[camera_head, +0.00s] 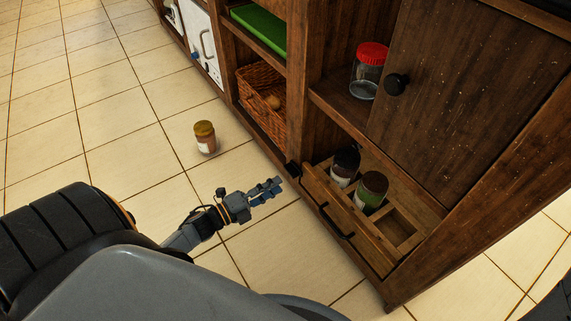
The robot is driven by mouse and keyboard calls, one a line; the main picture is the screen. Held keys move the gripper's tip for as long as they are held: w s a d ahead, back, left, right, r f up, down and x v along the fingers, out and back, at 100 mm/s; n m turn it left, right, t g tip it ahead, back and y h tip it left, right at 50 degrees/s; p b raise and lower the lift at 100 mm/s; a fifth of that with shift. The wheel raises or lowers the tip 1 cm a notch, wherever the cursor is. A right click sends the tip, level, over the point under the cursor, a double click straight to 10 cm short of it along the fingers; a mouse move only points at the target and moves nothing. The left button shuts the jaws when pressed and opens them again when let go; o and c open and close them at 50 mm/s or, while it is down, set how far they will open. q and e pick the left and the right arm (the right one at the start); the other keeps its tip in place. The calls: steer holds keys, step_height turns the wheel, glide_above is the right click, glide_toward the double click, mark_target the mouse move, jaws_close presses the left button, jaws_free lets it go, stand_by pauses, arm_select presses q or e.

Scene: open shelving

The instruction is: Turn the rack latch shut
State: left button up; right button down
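The wooden rack (347,229) stands out at the bottom of the brown shelving and has a dark bar handle (337,222) on its front. A small black piece (292,170) at the rack's left end, by the cabinet post, looks like the latch; its exact turn is too small to tell. My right gripper is out of view.
A brown-lidded jar (205,138) stands on the tiled floor left of the shelving. A wicker basket (262,92), a green tray (259,27) and a red-lidded jar (368,71) are on shelves. The cabinet door (460,75) is above the rack.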

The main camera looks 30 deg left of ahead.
arm_select(q)
steer(key=v, duration=0.6)
stand_by(0.5)
